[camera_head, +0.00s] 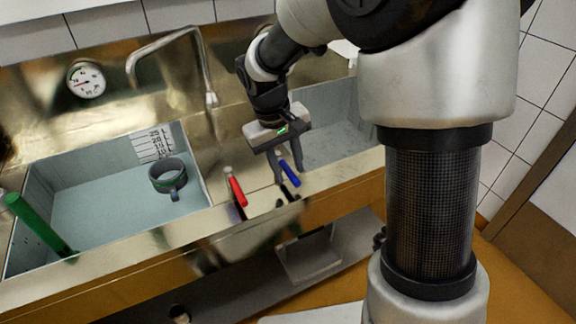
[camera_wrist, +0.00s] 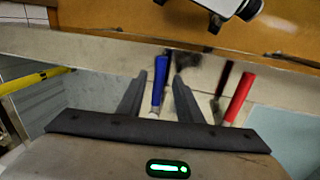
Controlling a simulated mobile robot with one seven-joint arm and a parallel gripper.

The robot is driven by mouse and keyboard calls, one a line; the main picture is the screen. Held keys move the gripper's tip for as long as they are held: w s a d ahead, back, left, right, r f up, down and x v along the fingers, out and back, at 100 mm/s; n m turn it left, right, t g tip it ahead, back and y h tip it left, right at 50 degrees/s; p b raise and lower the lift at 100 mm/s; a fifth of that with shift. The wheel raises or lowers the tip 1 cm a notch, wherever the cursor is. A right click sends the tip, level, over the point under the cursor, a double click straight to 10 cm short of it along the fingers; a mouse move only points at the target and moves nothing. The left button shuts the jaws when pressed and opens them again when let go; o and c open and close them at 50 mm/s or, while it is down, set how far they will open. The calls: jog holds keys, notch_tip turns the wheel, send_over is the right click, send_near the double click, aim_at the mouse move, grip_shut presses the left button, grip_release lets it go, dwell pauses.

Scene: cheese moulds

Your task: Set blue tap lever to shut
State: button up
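The blue tap lever (camera_head: 289,174) is on the steel counter strip between the two basins, in front of the right one. In the wrist view the blue lever (camera_wrist: 158,88) lies between my gripper's fingers, its blue grip pointing toward the wooden counter front. My gripper (camera_head: 286,171) points down over the lever from above and behind. Its two dark fingers (camera_wrist: 160,80) are apart, one on each side of the lever. Gaps show in the wrist view; I cannot tell whether either finger touches it.
A red lever (camera_head: 237,190) stands close to the left of the blue one; it also shows in the wrist view (camera_wrist: 239,97). A tap spout (camera_head: 190,42) rises behind.

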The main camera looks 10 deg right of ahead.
jog(key=shift+r, duration=0.1)
jog(key=s+a+r+p, duration=0.1)
jog(key=a+r+p, duration=0.2)
jog(key=r, duration=1.4)
jog(key=shift+a, duration=0.1)
jog(key=s+d+r+m+t+p, duration=0.1)
jog(key=s+d+r+p, duration=0.2)
jog(key=s, duration=0.3)
jog(key=s+d+r+m+t+y+p, duration=0.1)
jog(key=s+d+r+t+p, duration=0.1)
jog(key=s+r+p, duration=0.2)
jog(key=s+d+r+m+t+y+p, duration=0.1)
jog(key=s+d+r+t+p, duration=0.1)
jog(key=s, duration=0.6)
jog(key=shift+d+r+p, duration=0.8)
jog(key=shift+r, duration=0.15)
